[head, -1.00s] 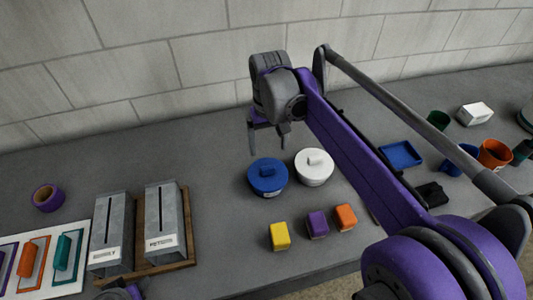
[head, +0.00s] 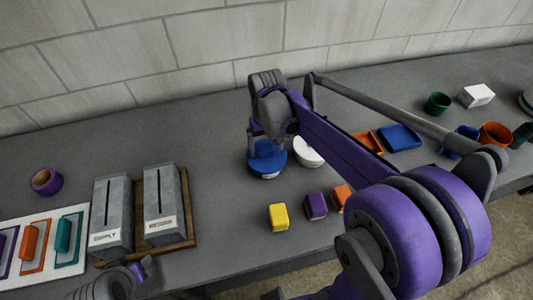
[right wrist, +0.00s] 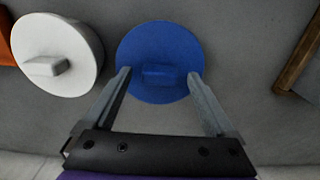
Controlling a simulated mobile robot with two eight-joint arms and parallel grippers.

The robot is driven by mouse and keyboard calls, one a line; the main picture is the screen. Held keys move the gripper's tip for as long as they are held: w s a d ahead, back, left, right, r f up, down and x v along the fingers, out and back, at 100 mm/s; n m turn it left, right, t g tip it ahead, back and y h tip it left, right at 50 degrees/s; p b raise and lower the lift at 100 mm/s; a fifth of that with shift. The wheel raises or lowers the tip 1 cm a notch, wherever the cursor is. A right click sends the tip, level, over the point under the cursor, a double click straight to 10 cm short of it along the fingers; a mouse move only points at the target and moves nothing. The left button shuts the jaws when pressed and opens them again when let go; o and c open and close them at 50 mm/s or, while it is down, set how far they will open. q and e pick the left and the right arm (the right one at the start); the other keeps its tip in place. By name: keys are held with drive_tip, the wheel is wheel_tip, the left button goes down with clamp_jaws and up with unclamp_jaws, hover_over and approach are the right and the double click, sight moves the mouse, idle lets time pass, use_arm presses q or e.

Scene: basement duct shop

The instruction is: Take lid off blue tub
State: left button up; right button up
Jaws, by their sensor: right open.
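The blue tub (head: 266,172) stands on the bench with its blue lid (head: 268,150) on. In the right wrist view the round blue lid (right wrist: 160,40) has a raised bar handle (right wrist: 160,75) in its middle. My right gripper (head: 266,134) is over the lid, partly hiding it in the head view. In the right wrist view my right gripper (right wrist: 160,72) is open, one finger on each side of the handle, with gaps between; whether it touches the lid I cannot tell. A small part of my left arm shows at the bottom left; its fingers are not clear.
A white lidded tub (head: 308,152) stands close beside the blue tub on the right. Yellow (head: 278,217), purple (head: 315,206) and orange (head: 340,196) blocks lie in front. Two grey slotted boxes (head: 162,205) stand left on a wooden tray. Bench behind the tubs is clear.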

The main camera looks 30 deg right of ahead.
drive_tip(key=shift+f, duration=0.3)
drive_tip(key=c, duration=1.4)
